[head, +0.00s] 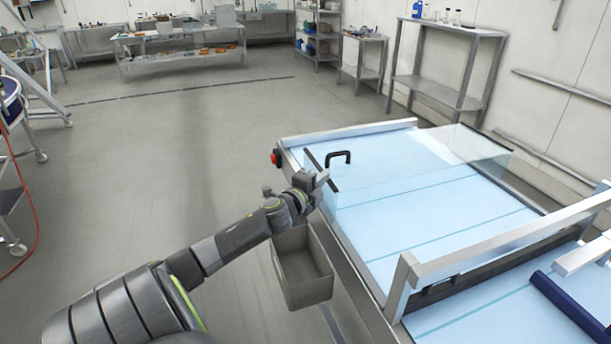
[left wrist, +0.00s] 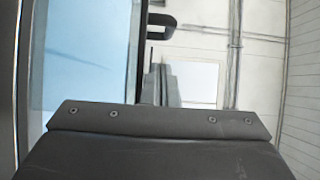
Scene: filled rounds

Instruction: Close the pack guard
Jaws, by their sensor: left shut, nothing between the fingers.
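The pack guard (head: 425,180) is a clear panel over the pale blue belt (head: 393,215) in the head view. Its black, arch-shaped handle (head: 338,156) stands near the panel's left end, above a thin dark bar (head: 321,168). I cannot tell how far the guard is closed. My left gripper (head: 320,181) is shut and empty, beside the panel's near left side and apart from the handle. The handle also shows at the top of the left wrist view (left wrist: 158,24), beyond the dark gripper body. My right gripper is not in view.
A grey open bin (head: 303,270) hangs on the near side of the machine, below my left wrist. A red button (head: 276,158) sits at the machine's far left corner. A metal crossbar (head: 500,240) spans the belt on the right.

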